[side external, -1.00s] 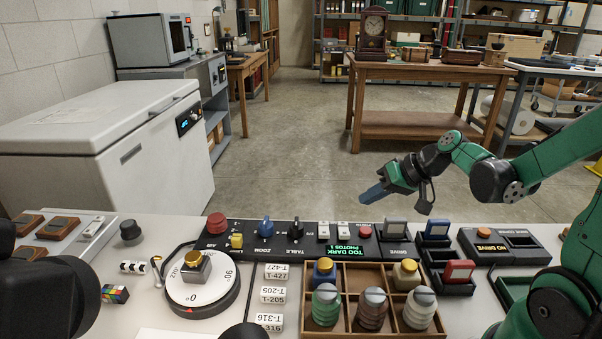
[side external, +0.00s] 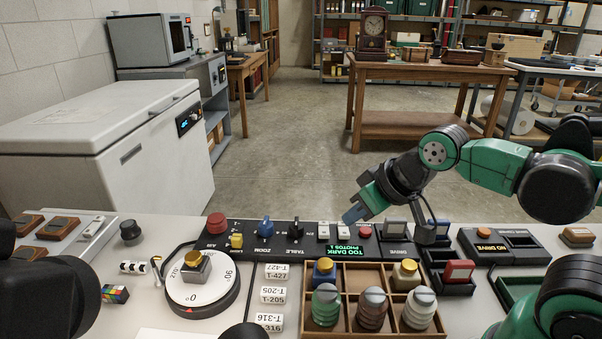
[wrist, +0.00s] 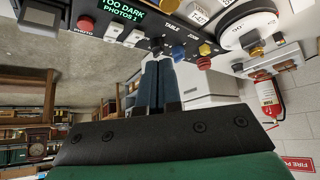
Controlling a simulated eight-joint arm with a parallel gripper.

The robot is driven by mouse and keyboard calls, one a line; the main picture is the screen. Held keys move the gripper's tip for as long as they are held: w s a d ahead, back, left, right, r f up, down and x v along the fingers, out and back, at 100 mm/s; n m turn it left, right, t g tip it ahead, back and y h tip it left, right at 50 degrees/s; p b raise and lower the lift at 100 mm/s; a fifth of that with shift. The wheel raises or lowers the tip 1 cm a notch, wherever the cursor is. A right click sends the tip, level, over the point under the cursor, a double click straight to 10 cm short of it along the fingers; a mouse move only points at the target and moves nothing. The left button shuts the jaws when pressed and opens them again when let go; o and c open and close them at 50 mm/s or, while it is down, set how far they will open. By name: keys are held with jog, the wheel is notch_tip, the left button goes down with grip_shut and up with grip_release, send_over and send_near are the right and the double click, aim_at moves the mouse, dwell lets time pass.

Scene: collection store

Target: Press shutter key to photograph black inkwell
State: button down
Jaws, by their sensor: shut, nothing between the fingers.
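The black control panel (side external: 300,243) has a red button (side external: 365,231), marked PHOTO in the wrist view (wrist: 85,22). Its green display (side external: 345,247) reads TOO DARK, PHOTOS 1. A square, dark grey inkwell with a gold cap (side external: 195,265) stands upright on the white turntable (side external: 190,292). My gripper (side external: 351,217) is shut and empty, its blue fingers pointing down toward the panel's back edge, close to the red button and white keys. In the wrist view the fingertips (wrist: 157,62) lie in front of the panel near the TABLE knob. I cannot tell any contact.
A wooden compartment tray (side external: 350,330) with several inkwells stands in front of the panel. A blue knob (side external: 265,228), a yellow knob (side external: 236,241) and a red knob (side external: 217,222) sit on the panel's left part. Dark holders with a red block (side external: 459,271) stand at right.

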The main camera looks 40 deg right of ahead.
jog(key=w+d+r+m+g, duration=0.2)
jog(key=d+m+g, duration=0.15)
jog(key=m, duration=0.75)
jog(key=r+m+g, duration=0.2)
jog(key=m+g, duration=0.1)
jog(key=m, duration=1.3)
send_over(366, 230)
jog(key=shift+s+f, duration=0.25)
jog(key=shift+s, duration=0.05)
jog(key=f, duration=1.4)
jog(key=shift+w, duration=0.2)
